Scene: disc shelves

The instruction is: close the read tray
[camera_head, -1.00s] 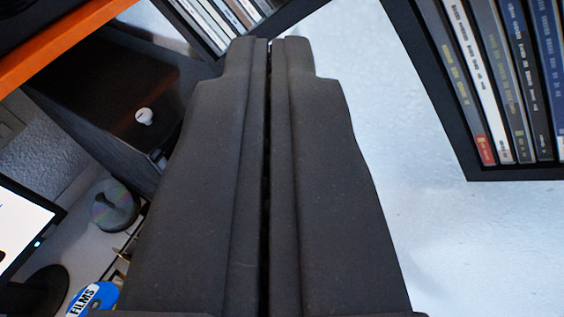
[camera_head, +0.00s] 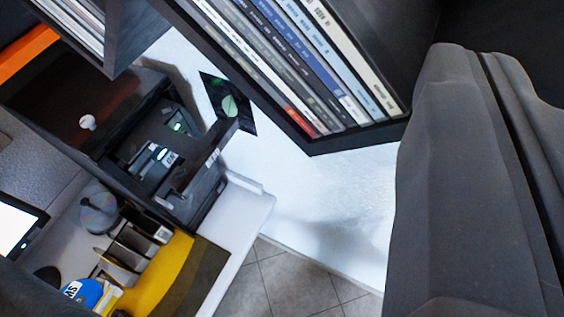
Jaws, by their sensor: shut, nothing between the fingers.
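My gripper (camera_head: 482,56) fills the right side of the view, with its two dark fingers together and nothing between them. A dark disc unit (camera_head: 75,95) stands on the desk at the left, away from my gripper. On its right side are small green and white lights and dark parts that stick out. One of them, a dark tray front (camera_head: 207,168) with a small pale label, stands out toward the lower right. The label is too small to read, so I cannot be sure this is the read tray. My gripper is well to the right, not touching it.
A shelf of disc cases (camera_head: 300,60) hangs between my gripper and the unit. A dark card with a green disc (camera_head: 229,105) is on the white wall. A loose disc (camera_head: 99,213), a yellow piece (camera_head: 165,275) and a screen (camera_head: 18,225) are at lower left. Tiled floor (camera_head: 285,285) shows below.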

